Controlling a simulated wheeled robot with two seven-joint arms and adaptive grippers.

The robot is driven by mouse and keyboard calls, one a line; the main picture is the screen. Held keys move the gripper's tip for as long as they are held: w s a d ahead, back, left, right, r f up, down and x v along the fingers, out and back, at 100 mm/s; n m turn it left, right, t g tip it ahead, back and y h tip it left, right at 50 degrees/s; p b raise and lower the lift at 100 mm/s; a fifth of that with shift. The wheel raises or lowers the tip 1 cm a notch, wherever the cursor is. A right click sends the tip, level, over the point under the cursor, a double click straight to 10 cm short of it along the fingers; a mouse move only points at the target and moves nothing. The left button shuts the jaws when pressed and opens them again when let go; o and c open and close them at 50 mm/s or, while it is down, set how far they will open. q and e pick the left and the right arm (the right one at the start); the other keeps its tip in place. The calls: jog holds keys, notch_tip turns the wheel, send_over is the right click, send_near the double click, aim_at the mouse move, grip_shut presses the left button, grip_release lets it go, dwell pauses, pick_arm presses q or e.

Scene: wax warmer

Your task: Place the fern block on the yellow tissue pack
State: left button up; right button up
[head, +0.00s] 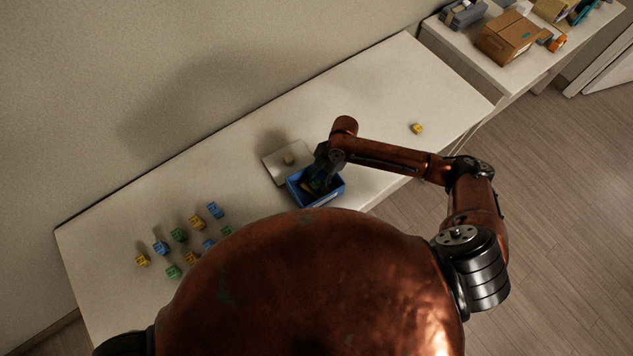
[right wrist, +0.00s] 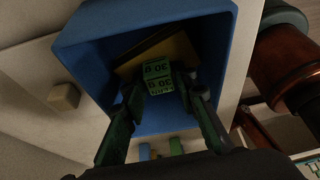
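The fern block, a green cube with dark printed markings (right wrist: 157,78), is inside a blue bin (right wrist: 222,60). The bin also shows in the head view (head: 322,202). A flat yellow piece, apparently the yellow tissue pack (right wrist: 172,50), lies in the bin beside and behind the block. My right gripper (right wrist: 160,90) reaches down into the bin, with its fingers close against both sides of the block. It also shows in the head view (head: 318,178). Whether the block touches the yellow pack I cannot tell. My left gripper is not in view.
A pale plate with a small knob (head: 275,168) lies behind the bin. Several blue, green and yellow blocks (head: 178,235) are scattered at left. A lone yellow block (head: 417,128) lies at right. A cardboard box (head: 508,38) stands on another table. The table's far middle is clear.

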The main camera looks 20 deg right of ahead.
jog(key=shift+o, duration=1.4)
jog(key=shift+r, duration=0.25)
jog(key=b+v, duration=0.1)
jog(key=v, duration=1)
jog(key=shift+r, duration=0.35)
